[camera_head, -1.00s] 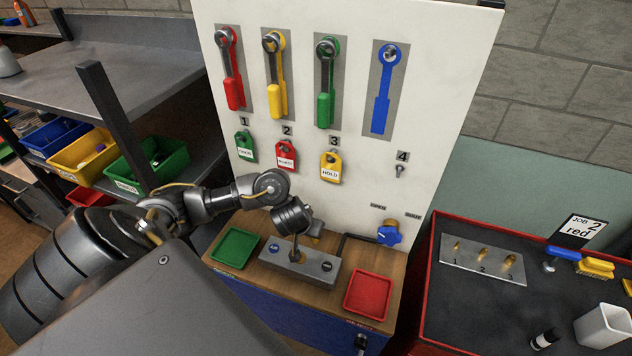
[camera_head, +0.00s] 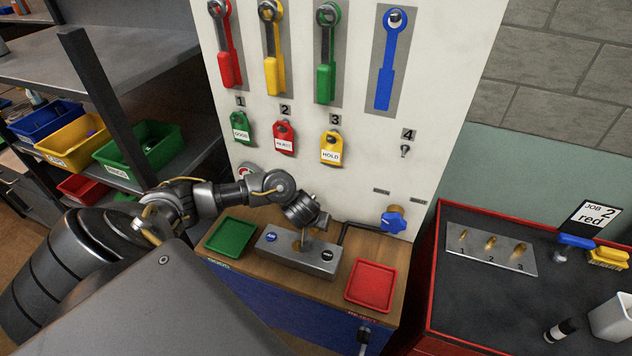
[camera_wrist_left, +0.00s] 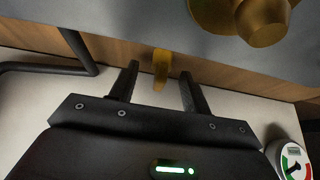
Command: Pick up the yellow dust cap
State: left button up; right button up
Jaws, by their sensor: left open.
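In the left wrist view a small yellow piece (camera_wrist_left: 161,62), which looks like the dust cap, shows between the fingers of my left gripper (camera_wrist_left: 160,72). The fingers are apart, one on each side of it; I cannot tell whether either touches it. In the head view my left gripper (camera_head: 303,240) points down at the grey block (camera_head: 270,250) on the wooden bench top. There the cap is hidden or too small to make out. My right gripper is not in view.
A brass fitting (camera_wrist_left: 262,20) is close by at the wrist view's upper right. A dark pipe (camera_head: 345,237) runs to a blue-handled valve (camera_head: 393,222). A green tray (camera_head: 231,237) and a red tray (camera_head: 371,285) flank the block. The white panel (camera_head: 365,170) stands behind.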

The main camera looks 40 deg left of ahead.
pick_arm(q)
jog(key=shift+w+a+f, duration=0.15)
jog(key=shift+w+f, duration=0.2)
jog(key=shift+f, duration=0.25)
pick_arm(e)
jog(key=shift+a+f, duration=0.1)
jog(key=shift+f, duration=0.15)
pick_arm(q)
jog(key=shift+r, duration=0.1)
jog(key=shift+s, duration=0.1)
jog(key=shift+c, duration=0.8)
jog(key=c, duration=0.9)
jog(key=shift+r, duration=0.1)
